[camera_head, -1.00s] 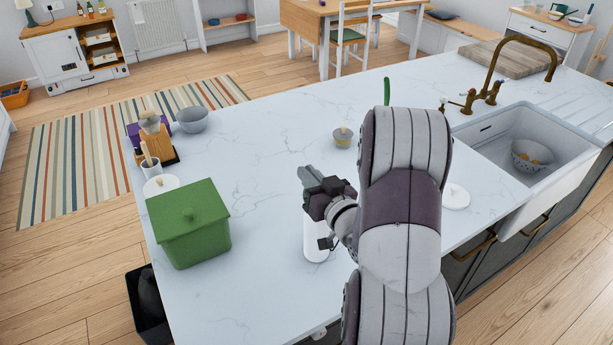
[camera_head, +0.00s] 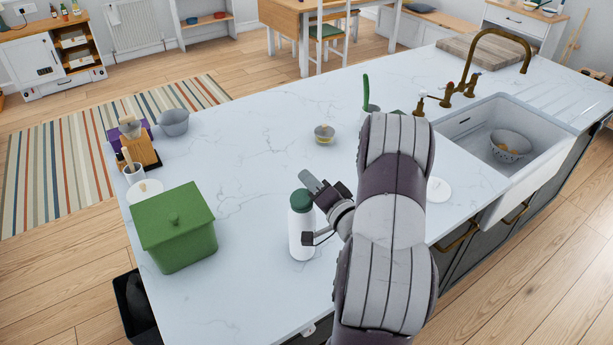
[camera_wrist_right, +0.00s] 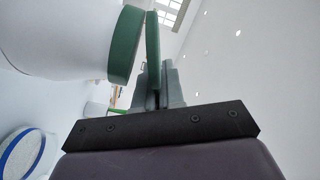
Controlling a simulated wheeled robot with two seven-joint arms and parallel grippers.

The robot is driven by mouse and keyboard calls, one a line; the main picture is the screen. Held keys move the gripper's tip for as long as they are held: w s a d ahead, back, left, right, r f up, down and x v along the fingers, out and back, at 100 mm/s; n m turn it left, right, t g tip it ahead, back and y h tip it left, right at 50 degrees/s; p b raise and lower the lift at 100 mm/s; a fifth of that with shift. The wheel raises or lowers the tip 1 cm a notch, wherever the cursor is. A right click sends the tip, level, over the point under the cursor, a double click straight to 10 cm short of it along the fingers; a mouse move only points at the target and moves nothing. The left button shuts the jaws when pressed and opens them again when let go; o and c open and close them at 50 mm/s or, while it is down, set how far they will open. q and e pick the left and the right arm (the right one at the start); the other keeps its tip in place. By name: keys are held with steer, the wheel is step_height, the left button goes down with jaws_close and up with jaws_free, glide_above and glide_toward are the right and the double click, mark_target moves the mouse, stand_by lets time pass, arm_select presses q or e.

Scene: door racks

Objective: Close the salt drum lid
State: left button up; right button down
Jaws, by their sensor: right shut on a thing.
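The salt drum (camera_head: 302,235) is a white upright cylinder with a dark green top (camera_head: 300,201), standing on the island counter. In the right wrist view its white body (camera_wrist_right: 65,35) and thick green rim (camera_wrist_right: 126,45) lie sideways at upper left. A thin green lid (camera_wrist_right: 152,45) stands slightly apart from the rim, with a narrow gap between them. My right gripper (camera_head: 322,188) is at the right side of the drum's top; in its wrist view the grey fingers (camera_wrist_right: 158,85) are closed on the lid's edge. My left gripper is not in view.
A green lidded box (camera_head: 175,230) stands left of the drum. The sink (camera_head: 505,150) is at the right. The counter between box and drum is clear.

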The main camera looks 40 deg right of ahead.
steer(key=shift+d+f+m, duration=0.15)
steer(key=shift+f+m, duration=0.25)
steer(key=shift+m, duration=0.35)
steer(key=shift+d+f+m, duration=0.1)
steer(key=shift+f+m, duration=0.3)
steer(key=shift+m, duration=0.35)
steer(key=c, duration=1.3)
jaws_free()
steer(key=shift+s+a+b, duration=0.25)
steer(key=shift+s+b, duration=0.15)
steer(key=shift+s, duration=1.7)
steer(key=shift+s+a+b, duration=0.2)
steer(key=shift+s+b, duration=0.25)
steer(key=shift+s, duration=1.7)
steer(key=shift+s+a+b, duration=0.25)
steer(key=shift+s+b, duration=0.15)
steer(key=shift+s, duration=1.7)
